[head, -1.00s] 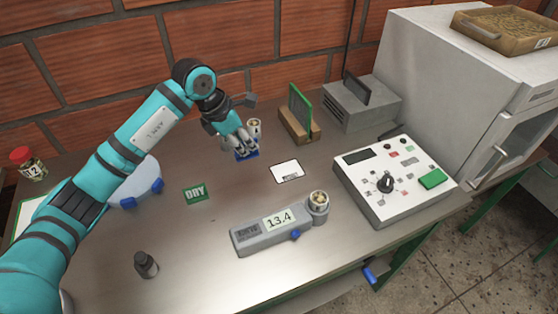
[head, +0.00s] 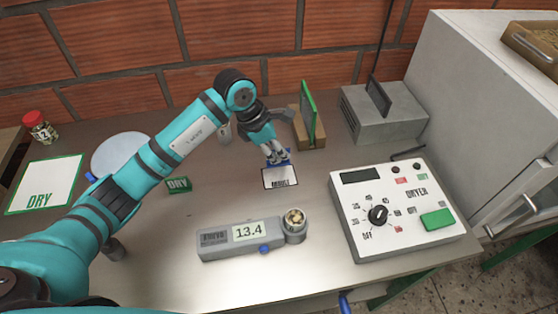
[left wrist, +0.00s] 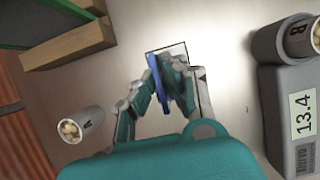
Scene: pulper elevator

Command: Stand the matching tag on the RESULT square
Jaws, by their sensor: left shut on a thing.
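My left gripper (head: 272,155) is shut on a blue tag (head: 284,161) and holds it at the far edge of a white square (head: 280,182) with a black border. I cannot tell whether the tag touches the table. In the left wrist view the blue tag (left wrist: 158,86) shows edge-on between the fingers, with the white square (left wrist: 178,50) behind it. Lettering by the square is too small to read surely. A green DRY tag (head: 178,184) stands to the left. The grey meter (head: 222,240) reads 13.4. My right gripper is not in view.
Cup A (left wrist: 82,130) stands near the gripper; cup B (head: 295,220) sits in the meter. A wooden block with a green plate (head: 309,115) stands behind, right. The dryer panel (head: 395,210) is at right, the white DRY mat (head: 46,182) far left.

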